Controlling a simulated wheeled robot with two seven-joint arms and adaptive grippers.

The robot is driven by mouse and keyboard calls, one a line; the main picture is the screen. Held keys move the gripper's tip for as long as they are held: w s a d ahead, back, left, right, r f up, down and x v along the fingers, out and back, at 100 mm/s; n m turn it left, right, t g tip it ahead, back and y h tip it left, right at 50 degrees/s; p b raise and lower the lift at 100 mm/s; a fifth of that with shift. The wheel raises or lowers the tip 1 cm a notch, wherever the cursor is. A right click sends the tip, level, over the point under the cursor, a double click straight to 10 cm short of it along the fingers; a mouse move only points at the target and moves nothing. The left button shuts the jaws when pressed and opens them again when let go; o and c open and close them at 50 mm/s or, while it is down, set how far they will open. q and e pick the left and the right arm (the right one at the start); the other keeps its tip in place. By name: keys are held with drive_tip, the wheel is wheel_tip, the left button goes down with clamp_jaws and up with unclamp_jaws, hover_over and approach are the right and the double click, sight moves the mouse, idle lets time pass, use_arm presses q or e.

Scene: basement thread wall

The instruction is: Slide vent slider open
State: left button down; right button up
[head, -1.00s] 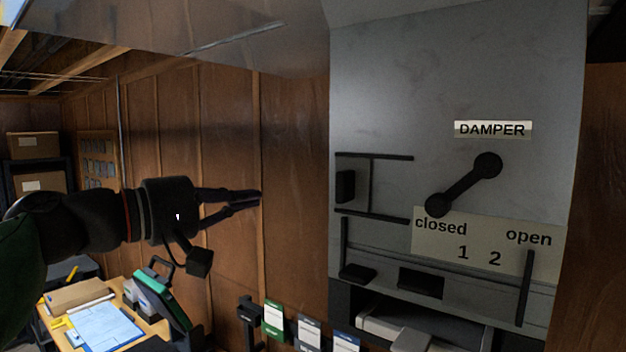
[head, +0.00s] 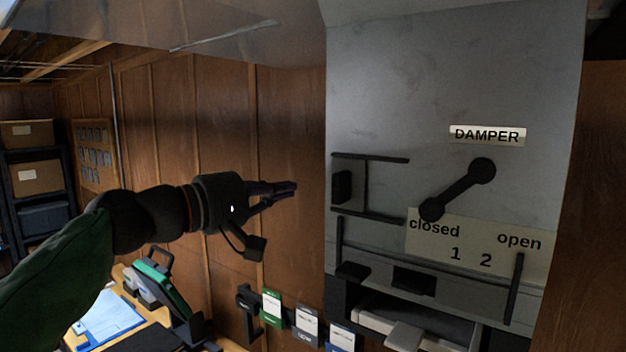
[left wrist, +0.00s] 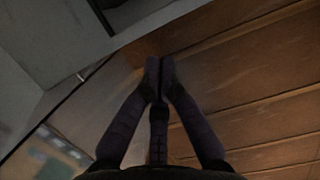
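A grey metal panel (head: 380,90) stands on the right in the head view. Near its left edge a small black block (head: 342,187) sits at the left end between two horizontal black rails. Lower down, more black tabs (head: 413,281) sit between two upright black bars. Which of these is the vent slider is not labelled. My left gripper (head: 294,187) is left of the panel, pointing right, its tips apart from the block. In the left wrist view its fingertips (left wrist: 160,66) meet with nothing visible between them. My right gripper is not in view.
A black damper lever (head: 457,190) is on the panel, its lower end by "closed" on the label plate (head: 480,245). A wooden wall (head: 225,120) lies behind my arm. Cards (head: 307,325) hang below my gripper. A bench with a blue clipboard (head: 108,318) is lower left.

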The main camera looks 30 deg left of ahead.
sight(342, 187)
use_arm(q)
drive_tip(key=d+p, duration=0.1)
drive_tip(key=w+d+p, duration=0.1)
drive_tip(key=d, duration=0.1)
drive_tip(key=w+d+p, duration=0.1)
drive_tip(key=d, duration=0.1)
drive_tip(key=shift+w, duration=0.15)
idle(0.4)
